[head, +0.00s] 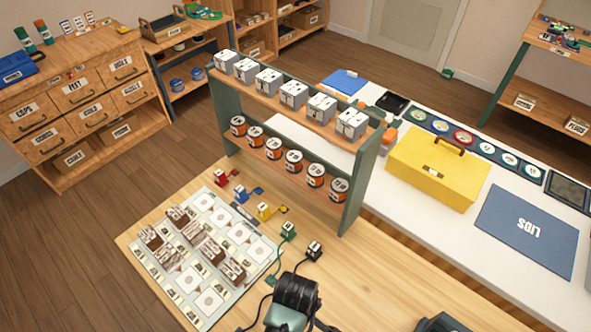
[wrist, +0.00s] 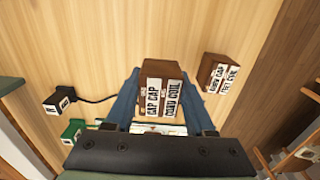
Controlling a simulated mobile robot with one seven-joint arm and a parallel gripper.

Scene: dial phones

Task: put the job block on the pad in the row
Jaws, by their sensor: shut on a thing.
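In the wrist view my gripper (wrist: 160,100) is shut on a brown block (wrist: 152,68) with two white label strips, reading roughly "CAP CAP" and "LOAD COIL". I take this as the job block. A similar labelled brown block (wrist: 217,72) stands apart to its right on bare wood. In the head view my arm's dark end (head: 296,291) is at the right of the board (head: 185,316), and the held block is hidden there. The board carries rows of white pads (head: 210,303), and several brown blocks (head: 233,270) stand on it.
Small coloured blocks (head: 264,210) line the board's far edge. A black one (head: 315,249) with a cable and a green one (head: 288,230) lie close to my arm. A two-tier rack (head: 349,205) of grey boxes and orange tins stands behind. The table's front middle is bare.

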